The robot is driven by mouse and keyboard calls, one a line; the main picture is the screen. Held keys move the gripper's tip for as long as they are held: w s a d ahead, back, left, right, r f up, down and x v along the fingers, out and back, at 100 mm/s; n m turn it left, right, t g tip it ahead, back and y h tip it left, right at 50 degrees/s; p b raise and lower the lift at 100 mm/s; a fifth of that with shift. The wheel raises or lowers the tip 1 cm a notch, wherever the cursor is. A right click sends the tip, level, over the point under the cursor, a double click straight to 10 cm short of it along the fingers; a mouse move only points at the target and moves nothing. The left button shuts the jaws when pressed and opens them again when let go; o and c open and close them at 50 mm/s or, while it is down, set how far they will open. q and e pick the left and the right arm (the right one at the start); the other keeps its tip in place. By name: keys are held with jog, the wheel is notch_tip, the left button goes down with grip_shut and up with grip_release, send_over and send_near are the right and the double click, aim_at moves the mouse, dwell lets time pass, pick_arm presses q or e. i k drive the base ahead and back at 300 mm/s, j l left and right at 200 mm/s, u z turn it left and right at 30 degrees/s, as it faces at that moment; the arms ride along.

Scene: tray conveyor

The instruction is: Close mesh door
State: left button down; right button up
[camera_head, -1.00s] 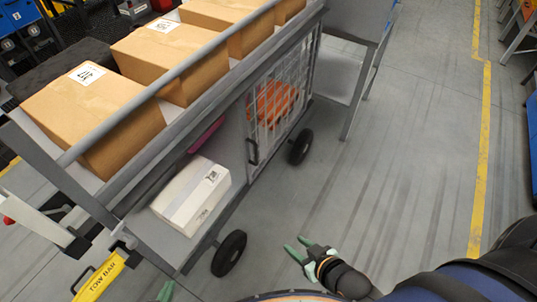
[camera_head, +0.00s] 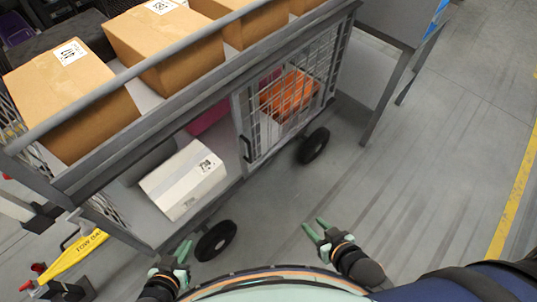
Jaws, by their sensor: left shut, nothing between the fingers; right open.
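The mesh door (camera_head: 326,62) is a white wire grille in a grey frame on the near side of the grey cart (camera_head: 205,92). It covers the right part of the lower bay, and the left part stands uncovered. A black upright handle (camera_head: 246,148) is on its left edge. My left gripper (camera_head: 183,249) is shut and empty, low beside the cart's front wheel. My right gripper (camera_head: 314,229) is open and empty above the floor, below and right of the handle. Neither gripper touches the door.
A white box (camera_head: 183,180) lies in the uncovered lower bay. An orange item (camera_head: 288,94) shows behind the mesh. Cardboard boxes (camera_head: 70,100) stand on top. Black wheels (camera_head: 215,241) and a yellow tow bar (camera_head: 78,252) are low down.

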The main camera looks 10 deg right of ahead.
aim_at(234, 98)
jog(key=i+l, duration=0.1)
jog(key=l, duration=0.35)
jog(key=i+l, duration=0.1)
jog(key=l, duration=0.3)
jog(key=i+l, duration=0.1)
jog(key=l, duration=0.35)
jog(key=i+l, duration=0.1)
jog(key=l, duration=0.3)
